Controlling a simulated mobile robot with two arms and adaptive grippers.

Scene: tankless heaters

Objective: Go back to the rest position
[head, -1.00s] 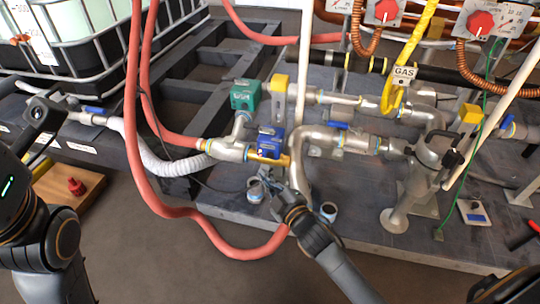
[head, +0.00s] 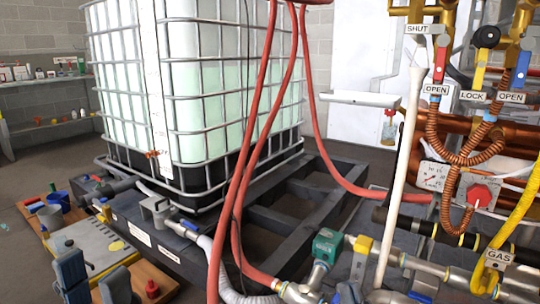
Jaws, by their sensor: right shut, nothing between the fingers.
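My left gripper (head: 94,272) is at the bottom left of the head view. Its two grey-blue fingers point up with a gap between them, and I see nothing held there. It appears in front of a wooden board (head: 150,272) with a grey and yellow plate (head: 88,243) on it. My right gripper is out of view.
A large caged water tank (head: 195,95) stands on a dark frame (head: 290,215). Red hoses (head: 262,150) hang in front of it. Pipes, valves and a gauge panel (head: 450,185) crowd the right side. A shelf (head: 45,125) is at the back left.

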